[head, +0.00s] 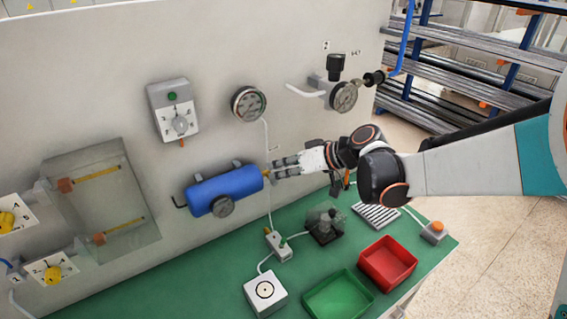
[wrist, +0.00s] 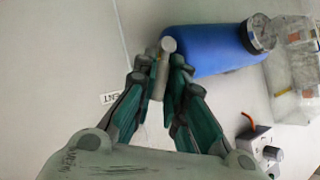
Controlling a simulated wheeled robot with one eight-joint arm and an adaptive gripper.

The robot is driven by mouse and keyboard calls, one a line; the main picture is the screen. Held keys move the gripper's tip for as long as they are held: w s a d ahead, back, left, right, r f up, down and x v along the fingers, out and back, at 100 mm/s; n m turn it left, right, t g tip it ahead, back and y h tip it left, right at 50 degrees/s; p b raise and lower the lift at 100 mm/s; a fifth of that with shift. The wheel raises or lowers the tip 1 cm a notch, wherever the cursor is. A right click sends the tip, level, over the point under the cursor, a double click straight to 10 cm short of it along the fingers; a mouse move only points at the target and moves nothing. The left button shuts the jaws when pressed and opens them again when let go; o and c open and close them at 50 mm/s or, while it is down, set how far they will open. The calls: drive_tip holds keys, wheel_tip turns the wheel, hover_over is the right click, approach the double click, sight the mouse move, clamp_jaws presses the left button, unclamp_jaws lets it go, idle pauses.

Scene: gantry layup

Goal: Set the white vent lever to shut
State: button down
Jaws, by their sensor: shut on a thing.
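The white vent lever (wrist: 161,72) shows in the wrist view as a pale bar with a round end, between my two fingers. My gripper (wrist: 162,70) is shut on it. In the head view my gripper (head: 280,167) reaches in from the right to the right end of the blue tank (head: 225,189), and the fingers hide the lever there. The blue tank also fills the upper middle of the wrist view (wrist: 212,50). A vent label (wrist: 110,97) is on the wall left of the fingers, partly covered. The lever's marked positions cannot be read.
A round gauge (head: 249,103) is on the wall above the tank, with a thin pipe running down beside my fingers. A grey switch box (head: 166,100) hangs at upper left. Below, the green bench holds a red tray (head: 412,251), a green tray (head: 312,306) and a white box (head: 252,289).

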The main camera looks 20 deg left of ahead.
drive_tip(key=n+t+h+p, duration=0.1)
drive_tip(key=s+a+n+t+h+p, duration=0.1)
drive_tip(key=shift+s+r+h, duration=0.2)
drive_tip(key=shift+s+h, duration=0.05)
drive_tip(key=shift+h, duration=0.15)
drive_tip(key=shift+s+a+r+n+t, duration=0.1)
drive_tip(key=shift+s+a+n+t, duration=0.2)
drive_tip(key=shift+s+t, duration=0.2)
drive_tip(key=c, duration=2)
unclamp_jaws()
drive_tip(key=o, duration=0.3)
drive_tip(key=shift+w+d, duration=0.15)
drive_tip(key=shift+w, duration=0.1)
drive_tip(key=shift+o, duration=0.2)
drive_tip(key=shift+w, duration=0.15)
